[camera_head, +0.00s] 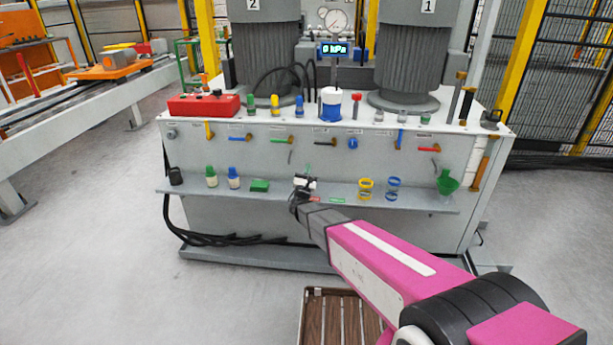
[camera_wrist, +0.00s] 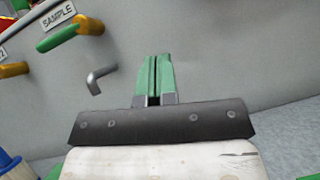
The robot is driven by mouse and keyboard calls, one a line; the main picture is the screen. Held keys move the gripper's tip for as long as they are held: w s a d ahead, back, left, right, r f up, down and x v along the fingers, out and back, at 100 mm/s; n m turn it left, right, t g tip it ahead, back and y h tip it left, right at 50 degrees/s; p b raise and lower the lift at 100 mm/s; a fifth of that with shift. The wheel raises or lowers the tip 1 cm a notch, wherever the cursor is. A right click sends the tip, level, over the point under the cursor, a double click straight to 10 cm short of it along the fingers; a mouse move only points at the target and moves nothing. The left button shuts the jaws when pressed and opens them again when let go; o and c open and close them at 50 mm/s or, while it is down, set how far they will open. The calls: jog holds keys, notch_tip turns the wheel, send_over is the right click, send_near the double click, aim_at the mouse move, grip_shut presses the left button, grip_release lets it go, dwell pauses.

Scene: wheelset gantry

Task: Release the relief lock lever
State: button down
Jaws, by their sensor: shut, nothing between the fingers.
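My gripper (camera_head: 308,170) is in front of the grey panel, above the shelf. In the wrist view its green fingers (camera_wrist: 155,75) are together and empty, close to the bare panel face. A small grey bent lever (camera_wrist: 97,80) sticks out of the panel to the left of the fingertips, apart from them; it also shows in the head view (camera_head: 291,157). No readable label marks it as the relief lock lever, so I cannot be sure it is. Another small grey lever (camera_head: 404,165) hangs farther right on the panel.
Above the bent lever are a green valve handle (camera_head: 281,141), a SAMPLE label (camera_wrist: 59,16) and brass valve parts. The shelf (camera_head: 420,203) holds bottles, yellow rings (camera_head: 366,188), blue rings (camera_head: 393,188) and a green funnel (camera_head: 446,182). The gauge display (camera_head: 333,49) reads 0 kPa.

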aim_at(312, 149)
jog(key=shift+w+d+r, duration=0.25)
jog(key=shift+w+r, duration=0.5)
jog(key=shift+r, duration=0.3)
jog(key=shift+w+d+r, duration=0.2)
jog(key=shift+w+r, duration=0.55)
jog(key=shift+r, duration=0.3)
jog(key=shift+w+d+r, duration=0.25)
jog(key=shift+w+r, duration=0.5)
jog(key=shift+r, duration=0.3)
jog(key=shift+r+m+h, duration=0.1)
jog(key=shift+m+h, duration=0.3)
jog(key=shift+a+r+m+g+h, duration=0.1)
jog(key=shift+r+m+g+h, duration=0.15)
jog(key=shift+m+h, duration=0.6)
